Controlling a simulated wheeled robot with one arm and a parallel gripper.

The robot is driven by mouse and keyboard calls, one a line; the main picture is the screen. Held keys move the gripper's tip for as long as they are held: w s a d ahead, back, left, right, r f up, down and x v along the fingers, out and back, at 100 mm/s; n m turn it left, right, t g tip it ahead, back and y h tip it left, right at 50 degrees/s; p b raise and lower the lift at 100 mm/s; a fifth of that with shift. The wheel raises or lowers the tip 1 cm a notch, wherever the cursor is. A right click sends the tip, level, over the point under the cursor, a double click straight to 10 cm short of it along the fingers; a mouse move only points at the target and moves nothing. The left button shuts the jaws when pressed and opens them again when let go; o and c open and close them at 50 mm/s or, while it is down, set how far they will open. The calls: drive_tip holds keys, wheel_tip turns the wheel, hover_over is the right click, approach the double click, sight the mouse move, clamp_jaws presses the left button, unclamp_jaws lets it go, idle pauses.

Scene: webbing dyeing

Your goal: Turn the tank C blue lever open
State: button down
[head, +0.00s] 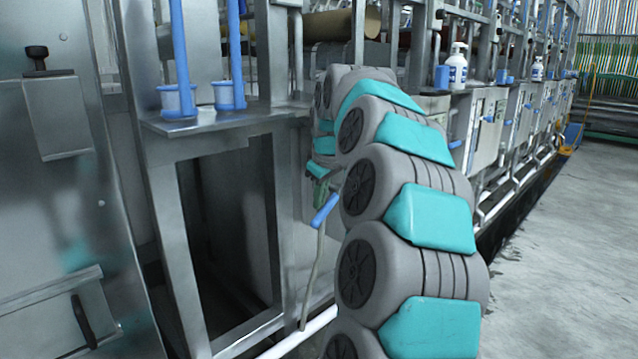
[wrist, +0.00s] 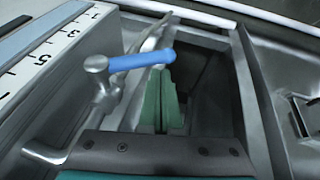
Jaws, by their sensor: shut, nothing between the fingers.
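A blue lever (head: 325,211) sits low beside the frame of the near steel tank, close to my gripper (head: 321,190). No letter C shows, so I cannot read which tank it is. In the wrist view, the blue lever (wrist: 142,60) runs sideways from a metal valve stem (wrist: 97,64), and its free end lies just beyond the tips of my green fingers (wrist: 161,88). The fingers are shut and empty. I cannot tell whether they touch the lever. In the head view my arm hides part of the tank behind it.
A numbered scale (wrist: 43,60) lies left of the lever in the wrist view. A white pipe (head: 300,335) runs low along the tanks. White bottles (head: 457,68) stand farther back. The floor (head: 570,240) at right is clear.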

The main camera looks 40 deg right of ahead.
sight(326, 209)
drive_tip(key=shift+w+d+f, duration=0.3)
drive_tip(key=shift+d+f, duration=0.3)
drive_tip(key=shift+f, duration=0.2)
drive_tip(key=shift+f, duration=0.1)
drive_tip(key=shift+f+h+b, duration=0.2)
drive_tip(key=shift+h+b, duration=0.1)
drive_tip(key=shift+b, duration=0.2)
